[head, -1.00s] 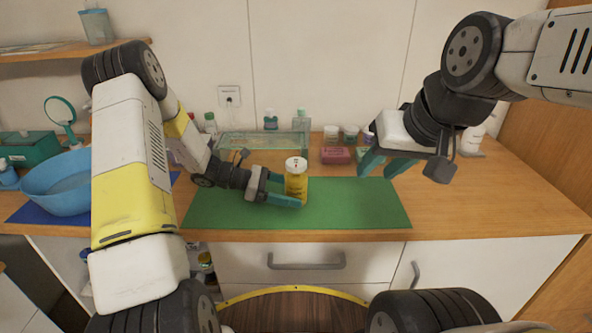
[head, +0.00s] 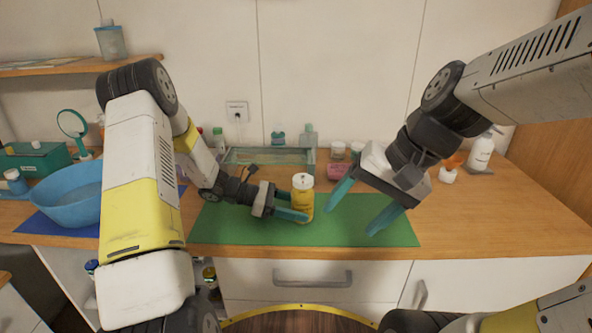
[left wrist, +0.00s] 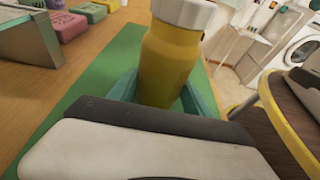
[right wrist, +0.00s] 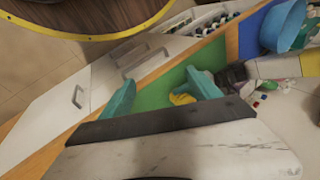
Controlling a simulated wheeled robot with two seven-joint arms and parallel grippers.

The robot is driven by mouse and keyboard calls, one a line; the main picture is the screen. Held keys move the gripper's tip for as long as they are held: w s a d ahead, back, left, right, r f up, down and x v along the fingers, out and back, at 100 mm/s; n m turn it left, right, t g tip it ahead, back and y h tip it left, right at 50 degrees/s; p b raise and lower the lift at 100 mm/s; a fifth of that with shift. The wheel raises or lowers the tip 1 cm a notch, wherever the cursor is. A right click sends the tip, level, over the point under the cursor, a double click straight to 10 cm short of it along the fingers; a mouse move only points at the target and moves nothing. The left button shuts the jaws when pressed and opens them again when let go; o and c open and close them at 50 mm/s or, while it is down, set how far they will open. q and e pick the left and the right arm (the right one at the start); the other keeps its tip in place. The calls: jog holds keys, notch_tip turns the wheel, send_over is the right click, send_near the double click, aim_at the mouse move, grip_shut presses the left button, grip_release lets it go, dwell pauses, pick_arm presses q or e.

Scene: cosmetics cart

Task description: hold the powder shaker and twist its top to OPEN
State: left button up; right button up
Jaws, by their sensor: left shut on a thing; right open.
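The powder shaker (head: 302,199) is a yellow bottle with a white top (head: 303,180). It stands upright on the green mat (head: 232,226). My left gripper (head: 297,208) is shut on its body from the left. In the left wrist view the yellow body (left wrist: 170,62) sits between the teal fingers, with the white top (left wrist: 184,12) partly cut off by the edge. My right gripper (head: 356,208) is open and empty, to the right of the shaker and apart from it. In the right wrist view a small yellow part of the shaker (right wrist: 182,98) shows between the open fingers (right wrist: 160,97).
A blue bowl (head: 72,196) stands on the left. A glass tray (head: 265,158) and small jars and a pink item (head: 339,171) stand behind the mat. A white bottle (head: 480,153) stands at the back right. The counter's right side (head: 510,222) is clear.

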jog(key=w+a+f+m+g+y, duration=0.1)
jog(key=a+f+m+g+y, duration=0.15)
jog(key=a+m+y, duration=0.2)
jog(key=m+t+y, duration=0.6)
jog(key=m+t, duration=0.4)
jog(key=m, duration=0.8)
send_near(295, 176)
jog(key=x, duration=1.1)
jog(key=shift+w+f, duration=0.2)
jog(key=shift+w, duration=0.1)
jog(key=c, duration=1.4)
